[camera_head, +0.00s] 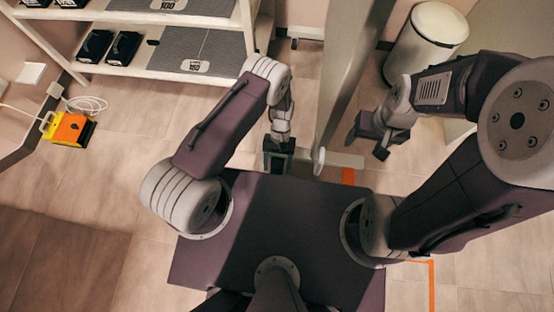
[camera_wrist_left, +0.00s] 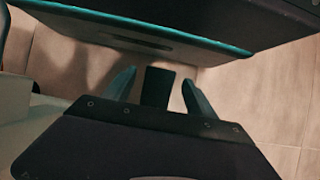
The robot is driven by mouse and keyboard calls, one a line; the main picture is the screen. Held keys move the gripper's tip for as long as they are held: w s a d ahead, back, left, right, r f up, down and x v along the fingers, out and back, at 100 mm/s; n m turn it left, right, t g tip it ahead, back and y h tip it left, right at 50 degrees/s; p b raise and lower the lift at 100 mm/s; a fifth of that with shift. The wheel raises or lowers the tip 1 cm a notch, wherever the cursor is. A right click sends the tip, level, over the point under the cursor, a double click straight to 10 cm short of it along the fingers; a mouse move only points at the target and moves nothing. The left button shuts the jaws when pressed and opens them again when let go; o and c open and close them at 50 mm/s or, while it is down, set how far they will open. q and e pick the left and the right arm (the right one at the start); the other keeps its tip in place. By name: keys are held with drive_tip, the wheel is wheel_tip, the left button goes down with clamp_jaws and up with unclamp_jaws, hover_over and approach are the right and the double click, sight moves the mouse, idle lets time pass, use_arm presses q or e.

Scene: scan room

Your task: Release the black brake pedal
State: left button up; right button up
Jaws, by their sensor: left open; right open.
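My left gripper (camera_head: 279,160) points down beside the foot of a tall grey panel. In the left wrist view its two teal fingers (camera_wrist_left: 157,92) are apart. A short black block (camera_wrist_left: 157,85), which looks like the brake pedal, shows between the fingers, with gaps on both sides. I cannot tell how deep it sits between them. In the head view I cannot make out the pedal; the gripper and arm cover that spot. My right gripper (camera_head: 369,138) is open and empty, right of the panel.
The tall grey panel (camera_head: 350,70) stands between my grippers. In the left wrist view a dark body with a teal edge (camera_wrist_left: 150,30) is close ahead. A white bin (camera_head: 425,45) stands at back right, a shelf (camera_head: 165,65) at back left. A yellow-orange device (camera_head: 69,128) lies left.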

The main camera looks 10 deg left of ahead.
sight(278, 160)
use_arm(q)
drive_tip(key=p+v, duration=0.3)
drive_tip(key=v, duration=0.5)
drive_tip(key=shift+r, duration=0.15)
